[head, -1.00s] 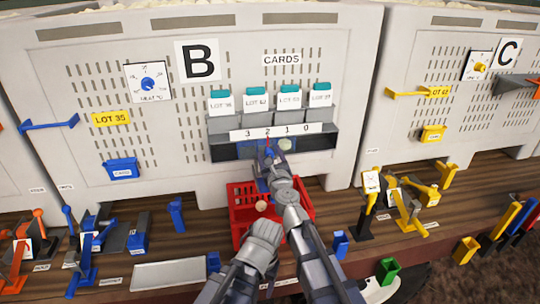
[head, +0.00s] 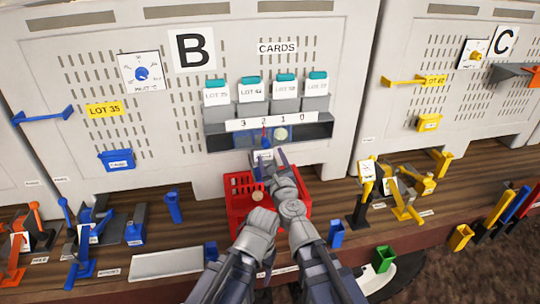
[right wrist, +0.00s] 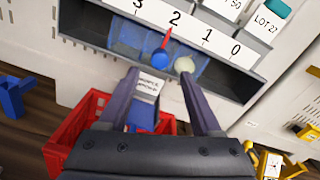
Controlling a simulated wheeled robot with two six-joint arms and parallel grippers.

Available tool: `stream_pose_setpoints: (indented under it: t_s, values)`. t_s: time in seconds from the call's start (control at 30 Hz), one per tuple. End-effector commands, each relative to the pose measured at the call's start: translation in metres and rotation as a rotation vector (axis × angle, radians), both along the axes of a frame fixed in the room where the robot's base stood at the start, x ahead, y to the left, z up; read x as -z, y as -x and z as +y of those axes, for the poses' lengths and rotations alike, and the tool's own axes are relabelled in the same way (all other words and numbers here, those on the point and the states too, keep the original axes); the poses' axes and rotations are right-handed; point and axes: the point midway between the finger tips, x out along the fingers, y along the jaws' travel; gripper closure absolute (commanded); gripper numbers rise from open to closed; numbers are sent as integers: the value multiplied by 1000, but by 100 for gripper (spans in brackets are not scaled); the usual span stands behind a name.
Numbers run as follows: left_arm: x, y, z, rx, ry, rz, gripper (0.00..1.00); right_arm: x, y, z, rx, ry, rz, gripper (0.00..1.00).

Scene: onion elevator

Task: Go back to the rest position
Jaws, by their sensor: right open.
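My right gripper (head: 271,160) is in front of the panel marked B, just below a shelf (head: 222,142) numbered 3, 2, 1, 0. In the right wrist view its two fingers (right wrist: 163,84) stand apart with nothing clasped between them. Beyond them are a blue ball (right wrist: 160,60) with a red pointer and a pale round onion (right wrist: 183,64) in the shelf. A blue piece with a white label (right wrist: 147,86) shows between the fingers, apparently beyond them. My left arm reaches up from the bottom of the head view beside the right one; its gripper is hidden.
A red crate (head: 237,183) stands under my arms, with a small round tan thing (head: 258,197) showing at it. Blue levers are left, yellow levers (head: 404,205) right. A grey tray (head: 166,263) lies at front left. A green box (head: 384,259) is at front right.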

Motion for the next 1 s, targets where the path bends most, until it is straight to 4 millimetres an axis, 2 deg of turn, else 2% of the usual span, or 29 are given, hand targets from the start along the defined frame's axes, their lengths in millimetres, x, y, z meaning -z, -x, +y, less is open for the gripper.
stream_pose_setpoints:
  t_s: [0.17, 0.27, 0.37, 0.47, 0.53, 0.67, 0.7, 0.8, 1.0]
  values:
    - [0, 0, 0, 0, 0, 0, 34, 0, -1, 1, -7, 13, -5, 34]
    - [0, 0, 0, 0, 0, 0, 34, 0, 1, 5, -59, 132, -38, 34]
    - [0, 0, 0, 0, 0, 0, 34, 9, 8, 14, -185, 410, -109, 34]
    - [0, 0, 0, 0, 0, 0, 34, 38, 22, 18, -370, 796, -178, 34]
    - [0, 0, 0, 0, 0, 0, 34, 67, 35, 13, -517, 1061, -207, 34]
    - [0, 0, 0, 0, 0, 0, 34, 128, 66, -22, -822, 1493, -213, 34]
    - [0, 0, 0, 0, 0, 0, 34, 146, 77, -37, -924, 1605, -202, 34]
    - [0, 0, 0, 0, 0, 0, 34, 179, 103, -78, -1156, 1806, -162, 34]
    - [0, 0, 0, 0, 0, 0, 34, 211, 148, -147, -1536, 1995, -63, 34]
